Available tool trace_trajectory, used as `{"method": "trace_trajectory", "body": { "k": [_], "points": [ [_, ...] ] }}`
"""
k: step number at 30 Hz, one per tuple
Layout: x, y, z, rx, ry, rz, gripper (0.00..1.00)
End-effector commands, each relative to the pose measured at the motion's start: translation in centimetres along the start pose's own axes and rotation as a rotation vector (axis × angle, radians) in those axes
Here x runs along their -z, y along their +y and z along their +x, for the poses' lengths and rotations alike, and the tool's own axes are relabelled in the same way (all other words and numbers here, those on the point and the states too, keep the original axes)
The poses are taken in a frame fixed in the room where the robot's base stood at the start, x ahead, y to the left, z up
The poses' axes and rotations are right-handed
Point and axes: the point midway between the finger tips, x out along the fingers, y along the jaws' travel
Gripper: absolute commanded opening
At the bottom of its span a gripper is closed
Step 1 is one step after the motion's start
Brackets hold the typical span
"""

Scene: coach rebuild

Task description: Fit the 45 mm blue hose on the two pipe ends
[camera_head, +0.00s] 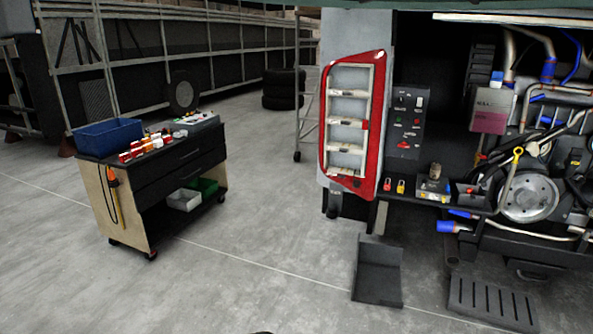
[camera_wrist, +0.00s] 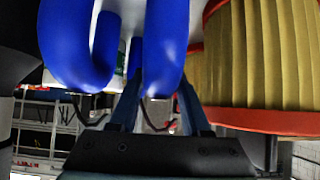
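In the wrist view my gripper (camera_wrist: 160,84) has its two fingers apart, pointing up the picture. A thick, smooth blue hose bend (camera_wrist: 162,45) hangs right at the fingertips, between them in the picture. I cannot tell whether they touch it. Another thick blue U-shaped hose (camera_wrist: 62,50) hangs to its left, close to the fingers. Sizes cannot be read. In the head view a short blue hose piece (camera_head: 457,227) sits low on the engine, and another blue sleeve (camera_head: 548,70) is on a pipe above. My gripper is not in the head view. The two pipe ends cannot be singled out.
A yellow pleated filter (camera_wrist: 265,55) with red rims stands close on the gripper's right. In the head view a tool trolley (camera_head: 180,165) stands left, with a blue bin (camera_head: 108,137) on top. The coach's open red lamp panel (camera_head: 379,125) is beside the engine bay. The middle floor is clear.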

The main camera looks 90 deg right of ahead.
Motion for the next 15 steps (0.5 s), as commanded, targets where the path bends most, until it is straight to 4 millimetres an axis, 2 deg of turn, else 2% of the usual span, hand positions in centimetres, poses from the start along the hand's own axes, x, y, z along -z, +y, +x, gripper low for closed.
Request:
{"method": "trace_trajectory", "body": {
  "k": [1,7,15],
  "points": [
    [-0.01,0.00,0.00,0.000,0.000,0.000,0.36],
    [-0.01,-0.01,0.00,0.000,0.000,0.000,0.00],
    [0.45,-0.03,-0.29,0.001,0.002,0.000,0.00]
  ]
}}
